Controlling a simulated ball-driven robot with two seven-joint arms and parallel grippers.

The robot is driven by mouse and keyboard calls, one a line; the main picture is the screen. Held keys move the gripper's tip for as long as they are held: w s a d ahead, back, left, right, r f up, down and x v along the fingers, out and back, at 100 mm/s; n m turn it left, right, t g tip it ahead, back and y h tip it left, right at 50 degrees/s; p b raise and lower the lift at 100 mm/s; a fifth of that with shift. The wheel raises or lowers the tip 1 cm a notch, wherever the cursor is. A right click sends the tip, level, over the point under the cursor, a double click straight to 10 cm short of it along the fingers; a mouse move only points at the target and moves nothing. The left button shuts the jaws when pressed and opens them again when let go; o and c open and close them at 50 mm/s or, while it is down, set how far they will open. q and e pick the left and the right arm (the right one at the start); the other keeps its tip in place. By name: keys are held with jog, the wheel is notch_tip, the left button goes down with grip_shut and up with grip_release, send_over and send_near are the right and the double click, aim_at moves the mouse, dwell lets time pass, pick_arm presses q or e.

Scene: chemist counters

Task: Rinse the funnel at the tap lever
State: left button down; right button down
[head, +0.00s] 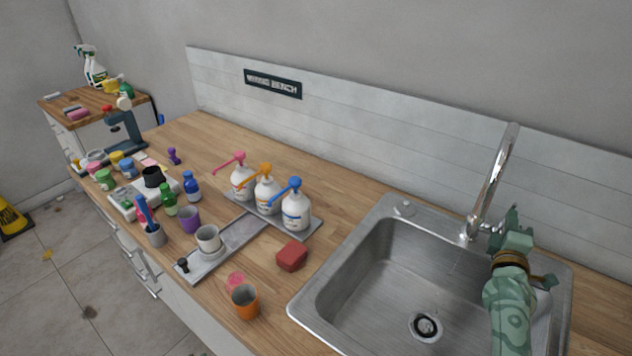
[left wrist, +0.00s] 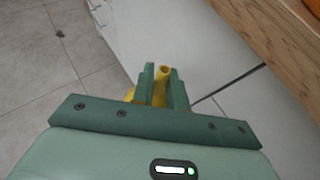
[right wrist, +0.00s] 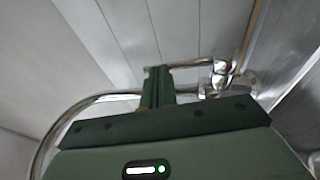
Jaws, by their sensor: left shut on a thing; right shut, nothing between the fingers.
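My left gripper (left wrist: 160,90) is shut on a yellow piece with a round open end, which looks like the funnel (left wrist: 163,74). It hangs over the floor beside the counter front, out of the head view. My right gripper (head: 512,218) is shut and empty at the tap, behind the sink. In the right wrist view its closed fingers (right wrist: 157,84) are close to the thin chrome tap lever (right wrist: 192,64); I cannot tell if they touch. The tall curved tap (head: 489,185) stands at the sink's back edge. No water is visible.
The steel sink (head: 375,262) is empty, with a round drain. To its left are a red block (head: 292,256), an orange cup (head: 245,301) and a tray with several pump bottles (head: 296,210). More cups and bottles crowd the counter's far left.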

jog(key=shift+r, duration=0.1)
